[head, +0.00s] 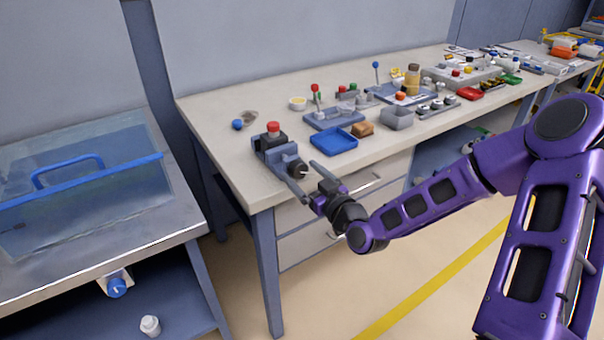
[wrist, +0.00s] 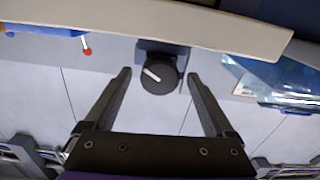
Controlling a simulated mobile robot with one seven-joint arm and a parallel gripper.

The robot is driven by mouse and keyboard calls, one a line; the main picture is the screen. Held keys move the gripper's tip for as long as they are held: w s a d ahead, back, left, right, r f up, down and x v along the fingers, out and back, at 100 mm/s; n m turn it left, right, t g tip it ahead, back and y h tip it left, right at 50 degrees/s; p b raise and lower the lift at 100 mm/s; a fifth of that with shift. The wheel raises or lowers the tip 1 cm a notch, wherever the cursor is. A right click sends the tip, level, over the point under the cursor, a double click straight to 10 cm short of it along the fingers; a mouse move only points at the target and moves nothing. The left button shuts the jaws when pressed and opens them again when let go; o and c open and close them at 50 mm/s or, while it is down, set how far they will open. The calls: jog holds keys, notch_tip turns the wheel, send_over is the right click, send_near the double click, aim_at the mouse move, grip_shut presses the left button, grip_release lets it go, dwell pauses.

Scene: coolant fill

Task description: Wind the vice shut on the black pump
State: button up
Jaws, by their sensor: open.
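The vice (head: 268,152) is a grey block at the near left corner of the workbench. The black pump (head: 272,137) with a red cap sits at its top; I cannot tell how closely the jaws meet it. A round dark knob (head: 297,169) on the vice faces my gripper (head: 298,173). In the wrist view the knob (wrist: 160,75) has a white mark pointing to the upper left. My gripper (wrist: 158,77) is open, one finger on each side of the knob, with visible gaps. The pump is not clearly visible in the wrist view.
A blue tray (head: 334,141), a brown block (head: 363,129) and a red-knobbed lever (head: 315,88) stand right of the vice. A blue knob-like object (head: 237,124) lies behind it. A water tank (head: 90,180) stands on the left bench, beyond a gap.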

jog(key=shift+w+a, duration=0.15)
jog(key=shift+w, duration=0.1)
jog(key=c, duration=1.4)
jog(key=m, duration=0.5)
jog(key=shift+m, duration=0.3)
jog(key=o, duration=1.4)
jog(key=shift+s, duration=0.15)
